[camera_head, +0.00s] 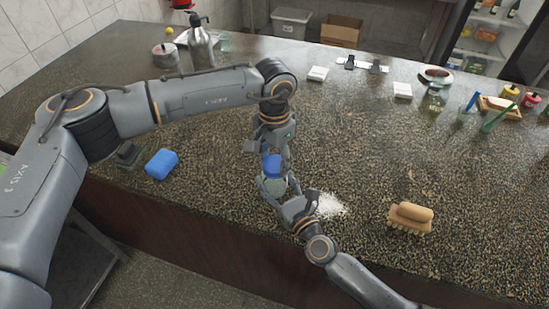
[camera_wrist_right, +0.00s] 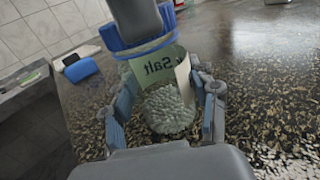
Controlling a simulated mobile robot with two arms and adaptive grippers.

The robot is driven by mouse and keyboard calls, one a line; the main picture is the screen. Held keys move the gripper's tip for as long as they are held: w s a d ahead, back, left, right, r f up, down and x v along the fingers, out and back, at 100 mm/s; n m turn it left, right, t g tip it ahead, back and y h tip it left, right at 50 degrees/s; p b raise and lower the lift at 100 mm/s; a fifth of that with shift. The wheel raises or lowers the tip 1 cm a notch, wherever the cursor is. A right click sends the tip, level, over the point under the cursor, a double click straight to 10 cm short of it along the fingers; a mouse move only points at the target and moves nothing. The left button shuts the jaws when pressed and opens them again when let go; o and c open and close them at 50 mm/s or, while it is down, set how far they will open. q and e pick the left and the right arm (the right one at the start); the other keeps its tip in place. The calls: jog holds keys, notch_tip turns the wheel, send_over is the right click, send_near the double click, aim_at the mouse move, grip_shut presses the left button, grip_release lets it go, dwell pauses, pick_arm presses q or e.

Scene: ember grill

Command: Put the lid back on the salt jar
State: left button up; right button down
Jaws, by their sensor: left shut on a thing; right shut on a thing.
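The salt jar (camera_wrist_right: 168,110) is clear, with white grains inside and a green "Salt" label that peels at one edge. It also shows small in the head view (camera_head: 272,186). My right gripper (camera_wrist_right: 166,112) is shut around the jar, one finger on each side. The blue lid (camera_head: 272,164) is in my left gripper (camera_head: 271,151), which points down from above. In the right wrist view the lid (camera_wrist_right: 140,48) is at the jar's mouth, tilted and shifted left. I cannot tell whether it is seated; the rim is partly hidden.
Spilled salt (camera_head: 330,206) lies right of the jar, by the counter's front edge. A wooden brush (camera_head: 411,216) lies further right. A blue sponge (camera_head: 161,164) lies left, under my left arm. The counter (camera_head: 380,140) is clear behind the salt.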

pick_arm(q)
jog(key=o, duration=0.7)
jog(key=shift+o, duration=0.2)
jog(key=shift+r, duration=0.1)
jog(key=shift+r, duration=2.2)
jog(key=shift+c, duration=0.5)
